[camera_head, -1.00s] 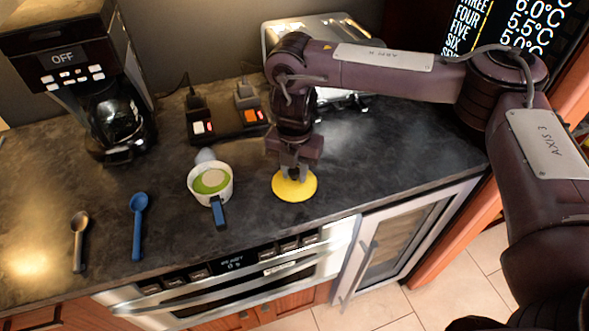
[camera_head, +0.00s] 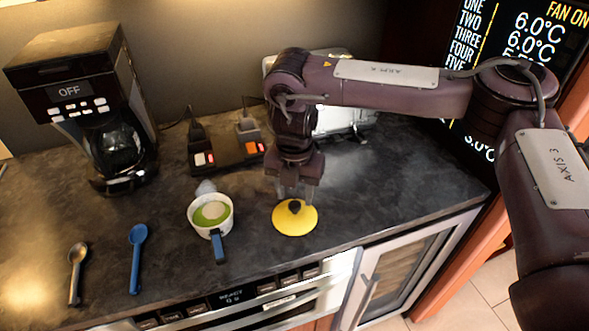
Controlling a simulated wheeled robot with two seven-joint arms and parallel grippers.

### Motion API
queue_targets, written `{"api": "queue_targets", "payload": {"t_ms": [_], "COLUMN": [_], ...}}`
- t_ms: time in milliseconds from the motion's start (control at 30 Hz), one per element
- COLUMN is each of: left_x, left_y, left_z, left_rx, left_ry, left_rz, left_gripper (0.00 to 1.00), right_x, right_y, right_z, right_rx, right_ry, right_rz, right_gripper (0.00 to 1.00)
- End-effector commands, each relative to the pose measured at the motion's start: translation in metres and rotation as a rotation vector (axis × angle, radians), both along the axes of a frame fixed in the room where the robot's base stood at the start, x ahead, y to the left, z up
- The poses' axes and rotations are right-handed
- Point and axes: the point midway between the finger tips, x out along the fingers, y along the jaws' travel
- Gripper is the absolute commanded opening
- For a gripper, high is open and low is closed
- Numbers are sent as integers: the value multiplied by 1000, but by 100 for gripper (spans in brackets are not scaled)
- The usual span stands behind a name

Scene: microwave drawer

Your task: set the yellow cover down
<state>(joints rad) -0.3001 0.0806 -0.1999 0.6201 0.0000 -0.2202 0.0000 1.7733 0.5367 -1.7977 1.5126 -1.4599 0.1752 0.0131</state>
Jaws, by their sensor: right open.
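The yellow cover (camera_head: 290,224) is a round disc with a dark knob (camera_head: 294,207) on top. It lies flat on the dark countertop, right of the white cup. My right gripper (camera_head: 295,192) is above the cover, pointing down, with its fingers apart. The fingers look clear of the knob or just over it; the exact gap is hard to tell. My left gripper is not in view.
A white cup (camera_head: 196,219) with green contents and a blue handle stands left of the cover. A blue spoon (camera_head: 136,258) and a grey spoon (camera_head: 75,274) lie further left. A coffee maker (camera_head: 62,67) and switch boxes (camera_head: 228,152) stand behind. Counter right of the cover is clear.

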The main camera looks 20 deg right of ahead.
Motion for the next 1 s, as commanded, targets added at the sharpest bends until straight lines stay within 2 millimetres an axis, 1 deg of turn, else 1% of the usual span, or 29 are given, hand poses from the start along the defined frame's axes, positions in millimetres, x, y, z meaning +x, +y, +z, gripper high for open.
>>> {"api": "queue_targets", "payload": {"t_ms": [33,200,300,400,600,1000], "left_x": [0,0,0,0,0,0], "left_y": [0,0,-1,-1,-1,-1], "left_z": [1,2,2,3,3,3], "left_rx": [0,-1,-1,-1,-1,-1], "left_ry": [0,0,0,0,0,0], "left_rz": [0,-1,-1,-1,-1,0], "left_gripper": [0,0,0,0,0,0], "right_x": [1,1,0,0,0,0], "right_y": [0,1,0,0,0,1], "right_z": [15,49,64,75,82,82], "right_rx": [-2,-3,-2,-1,-1,0], "right_ry": [-7,-5,-5,-3,1,0], "right_rz": [2,3,1,2,1,1], "right_gripper": [47,47,47,47,47,47]}}
